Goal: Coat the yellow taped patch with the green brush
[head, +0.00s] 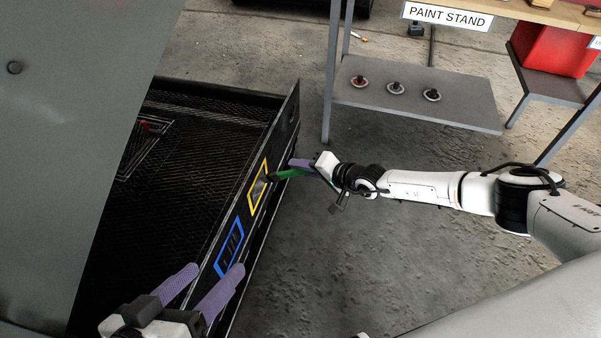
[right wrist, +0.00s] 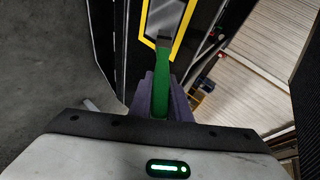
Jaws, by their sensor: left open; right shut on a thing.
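My right gripper (head: 302,164) is shut on the green brush (head: 290,173). The brush points left, its dark tip at or very near the patch's right edge; I cannot tell whether it touches. In the right wrist view the green brush (right wrist: 161,85) overlaps the lower edge of the tape. My left gripper (head: 200,285) is open and empty, low by the wall.
A blue taped patch (head: 229,248) lies nearer on the same wall. The paint stand's lower shelf (head: 420,107) holds several small round items. A red bin (head: 553,48) stands at the upper right. A large grey panel (head: 75,120) fills the left.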

